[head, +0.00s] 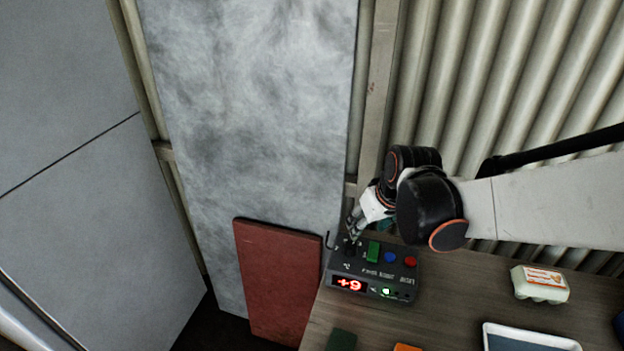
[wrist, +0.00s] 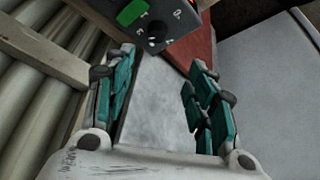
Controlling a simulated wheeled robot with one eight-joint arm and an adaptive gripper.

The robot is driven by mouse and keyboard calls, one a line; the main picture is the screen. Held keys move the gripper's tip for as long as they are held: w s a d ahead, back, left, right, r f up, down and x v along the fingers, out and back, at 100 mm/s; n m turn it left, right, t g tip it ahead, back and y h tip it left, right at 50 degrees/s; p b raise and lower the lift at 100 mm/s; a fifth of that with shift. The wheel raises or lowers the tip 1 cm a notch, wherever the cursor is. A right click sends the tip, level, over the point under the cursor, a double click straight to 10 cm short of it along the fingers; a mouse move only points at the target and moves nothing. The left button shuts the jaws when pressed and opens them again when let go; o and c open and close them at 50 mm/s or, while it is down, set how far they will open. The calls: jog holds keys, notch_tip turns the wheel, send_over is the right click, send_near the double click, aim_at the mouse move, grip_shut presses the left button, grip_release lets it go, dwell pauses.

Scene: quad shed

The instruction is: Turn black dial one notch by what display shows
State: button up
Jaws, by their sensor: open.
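A dark control box (head: 362,270) sits at the left end of the wooden bench. Its display (head: 349,284) shows a red +9. The black dial (head: 349,248) is at the box's back left corner, partly hidden by my gripper in the head view. In the wrist view the dial (wrist: 155,35) is round, with marks beside it, at the top of the picture. My gripper (wrist: 160,68) is open, with nothing between its teal fingers. In the head view my gripper (head: 356,225) is close to the dial; I cannot tell whether it touches.
The box also has a green rocker (head: 373,250), a blue button (head: 390,257), a red button (head: 410,262) and a lit green lamp (head: 386,292). An egg carton (head: 540,285) and a tray (head: 530,338) stand to the right on the bench (head: 460,290). A corrugated wall is behind.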

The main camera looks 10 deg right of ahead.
aim_at(351, 245)
jog(key=b+x, duration=0.2)
jog(key=x, duration=0.6)
jog(key=b+x, duration=0.3)
jog(key=x, duration=0.6)
jog(key=shift+w+d+f, duration=0.15)
jog(key=shift+w+d, duration=0.05)
jog(key=shift+d, duration=0.05)
jog(key=c, duration=1)
